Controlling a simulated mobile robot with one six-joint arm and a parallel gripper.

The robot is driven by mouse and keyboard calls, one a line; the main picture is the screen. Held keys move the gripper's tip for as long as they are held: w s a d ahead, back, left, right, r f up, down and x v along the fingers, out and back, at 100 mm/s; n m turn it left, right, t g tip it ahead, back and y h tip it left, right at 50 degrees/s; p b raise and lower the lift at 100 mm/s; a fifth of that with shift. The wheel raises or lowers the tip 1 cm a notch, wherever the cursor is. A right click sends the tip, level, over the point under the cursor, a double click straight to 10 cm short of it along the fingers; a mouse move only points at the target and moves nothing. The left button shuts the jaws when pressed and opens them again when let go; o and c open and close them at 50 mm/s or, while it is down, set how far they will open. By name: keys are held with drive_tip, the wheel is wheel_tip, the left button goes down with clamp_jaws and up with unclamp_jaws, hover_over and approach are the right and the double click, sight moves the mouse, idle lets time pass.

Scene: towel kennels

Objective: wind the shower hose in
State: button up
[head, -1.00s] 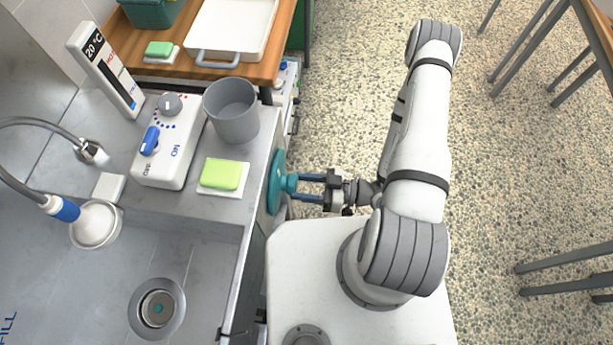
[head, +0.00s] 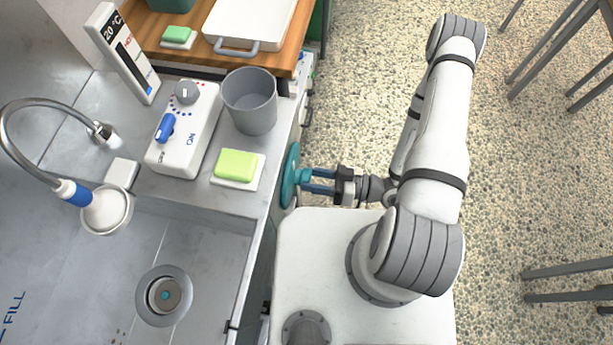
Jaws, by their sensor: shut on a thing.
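My gripper (head: 318,181) reaches left to the front of the sink unit and is shut on the small knob of a teal reel wheel (head: 289,176). The wheel stands upright against the unit's front face, seen nearly edge-on. The shower hose (head: 38,103) arches in a grey loop over the sink from its wall fitting. The shower head (head: 107,211), white with a blue collar, hangs at its lower end over the basin (head: 205,262). The part of the hose inside the unit is hidden.
A white control box (head: 183,137) with a blue lever, a grey cup (head: 250,102) and a green sponge (head: 237,165) on a white dish stand on the counter. A wooden shelf with a white tray (head: 247,25) is behind. The speckled floor to the right is open, with table legs farther off.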

drive_tip(key=o, duration=1.3)
drive_tip(key=shift+w+d, duration=0.15)
drive_tip(key=shift+d, duration=0.05)
drive_tip(key=shift+o, duration=0.4)
drive_tip(key=shift+a, duration=0.1)
drive_tip(key=p, duration=0.6)
approach(292, 161)
drive_tip(key=a, duration=0.4)
drive_tip(key=shift+w+a+r, duration=0.1)
drive_tip(key=shift+w+a, duration=0.05)
drive_tip(key=shift+r+p, duration=0.75)
drive_tip(key=shift+f, duration=0.15)
